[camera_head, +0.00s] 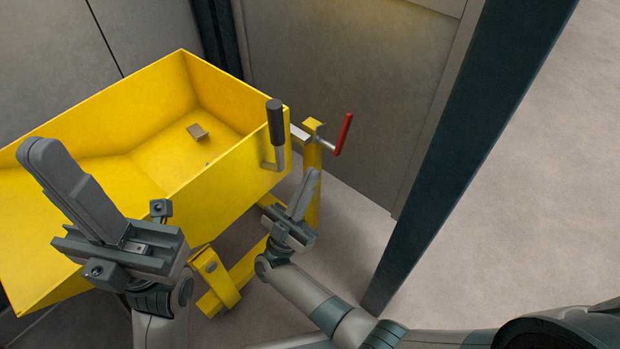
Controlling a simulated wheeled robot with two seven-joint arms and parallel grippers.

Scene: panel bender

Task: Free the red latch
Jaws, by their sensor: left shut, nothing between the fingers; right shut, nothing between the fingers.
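The red latch (344,134) is a red handle on a metal rod at the top of a yellow post (312,157), at the right end of the yellow bin. It slants up to the right. My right gripper (306,182) is shut and empty, below and left of the red latch and apart from it. My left gripper (45,155) is shut and empty, in front of the bin's left part. It hides some of the bin's near wall.
The yellow bin (235,168) is open on top, with a small brown piece (198,131) inside. A dark-gripped lever (276,122) stands at its right wall. A dark post (460,150) rises right of the latch. Clear floor (560,190) lies beyond that post.

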